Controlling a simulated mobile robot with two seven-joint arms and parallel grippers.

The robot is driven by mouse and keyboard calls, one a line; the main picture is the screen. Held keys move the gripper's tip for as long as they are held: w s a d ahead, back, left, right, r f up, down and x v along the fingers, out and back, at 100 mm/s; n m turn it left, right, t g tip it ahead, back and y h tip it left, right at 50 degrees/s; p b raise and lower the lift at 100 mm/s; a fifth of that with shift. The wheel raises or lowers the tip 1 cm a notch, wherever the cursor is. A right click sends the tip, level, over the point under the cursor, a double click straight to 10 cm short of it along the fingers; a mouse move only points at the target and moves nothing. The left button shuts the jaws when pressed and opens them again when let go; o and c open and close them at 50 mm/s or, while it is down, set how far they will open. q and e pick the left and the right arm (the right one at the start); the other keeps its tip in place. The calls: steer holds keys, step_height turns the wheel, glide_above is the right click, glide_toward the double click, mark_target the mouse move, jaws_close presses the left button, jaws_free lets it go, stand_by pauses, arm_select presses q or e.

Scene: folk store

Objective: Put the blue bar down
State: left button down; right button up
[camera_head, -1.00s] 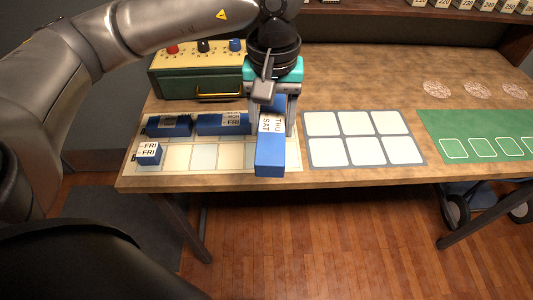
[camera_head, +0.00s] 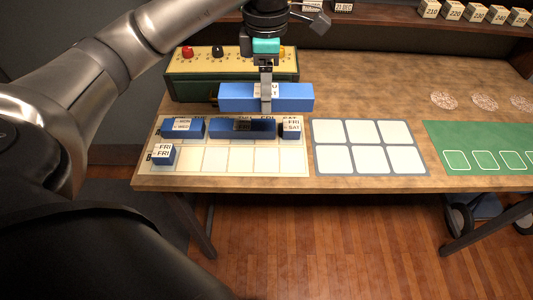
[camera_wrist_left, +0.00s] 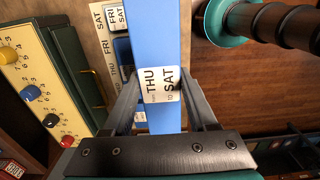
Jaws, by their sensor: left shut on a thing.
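The blue bar (camera_head: 290,97) has a white label that reads THU to SAT in the left wrist view (camera_wrist_left: 150,35). My left gripper (camera_head: 266,105) points down and is shut on it around the label. The bar lies level and crosswise in the head view, in front of the green box. It appears raised above the table, with shadow on the pieces below. In the left wrist view my left gripper's fingers (camera_wrist_left: 163,92) flank the bar. My right gripper is not in view.
The calendar mat (camera_head: 230,160) bears a MON to WED block (camera_head: 183,128), a shadowed long blue bar (camera_head: 225,129), a FRI to SAT block (camera_head: 291,130) and a FRI block (camera_head: 162,155). Its front row is mostly bare. A white-squared card (camera_head: 370,147) and green mat (camera_head: 475,145) lie right.

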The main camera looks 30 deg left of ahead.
mark_target(266, 160)
arm_select(q)
step_height(266, 160, down, 18)
steer(key=shift+f+b, duration=0.15)
steer(key=shift+b, duration=0.9)
steer(key=shift+f, duration=0.1)
steer(key=c, duration=0.7)
jaws_free()
steer(key=shift+f, duration=0.15)
steer(key=o, duration=0.5)
steer(key=shift+r, duration=0.25)
step_height(266, 160, up, 12)
steer(key=p, duration=0.1)
